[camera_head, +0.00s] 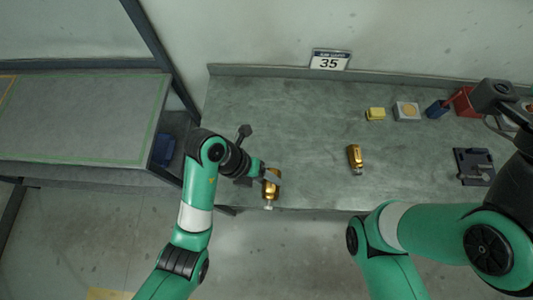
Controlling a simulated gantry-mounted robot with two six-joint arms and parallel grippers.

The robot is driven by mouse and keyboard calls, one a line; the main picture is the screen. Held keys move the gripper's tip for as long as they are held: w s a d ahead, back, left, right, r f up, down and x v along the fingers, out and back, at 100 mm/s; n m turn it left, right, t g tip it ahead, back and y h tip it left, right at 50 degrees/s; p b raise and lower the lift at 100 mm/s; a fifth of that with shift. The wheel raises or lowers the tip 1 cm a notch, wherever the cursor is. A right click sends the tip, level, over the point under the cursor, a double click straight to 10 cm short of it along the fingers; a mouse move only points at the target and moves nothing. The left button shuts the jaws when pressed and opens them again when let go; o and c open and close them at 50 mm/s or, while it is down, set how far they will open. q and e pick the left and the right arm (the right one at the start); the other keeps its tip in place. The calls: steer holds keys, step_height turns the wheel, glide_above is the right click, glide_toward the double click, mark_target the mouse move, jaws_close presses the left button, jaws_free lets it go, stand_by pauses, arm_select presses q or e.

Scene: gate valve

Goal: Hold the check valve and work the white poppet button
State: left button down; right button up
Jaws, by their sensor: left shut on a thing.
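A brass valve (271,186) is at the front edge of the workbench, with a pale tip (268,206) at its near end. My left gripper (269,177) is shut on this valve from the left, and its fingers hide part of the body. Whether the pale tip is the white poppet button is too small to tell. A second brass valve (355,157) lies on the bench further right, apart from both arms. My right arm is at the right edge of the view, and its fingers cannot be made out clearly.
The grey workbench (290,110) is clear in its middle and left. A yellow block (376,114), a pale box (407,111), a blue item (437,109) and a red bin (463,102) stand at the back right. A dark fixture (474,167) lies near my right arm.

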arm_select(q)
steer(key=shift+f+b, duration=2.95)
steer(key=shift+f, duration=3.45)
arm_select(e)
steer(key=shift+f, duration=2.9)
jaws_close()
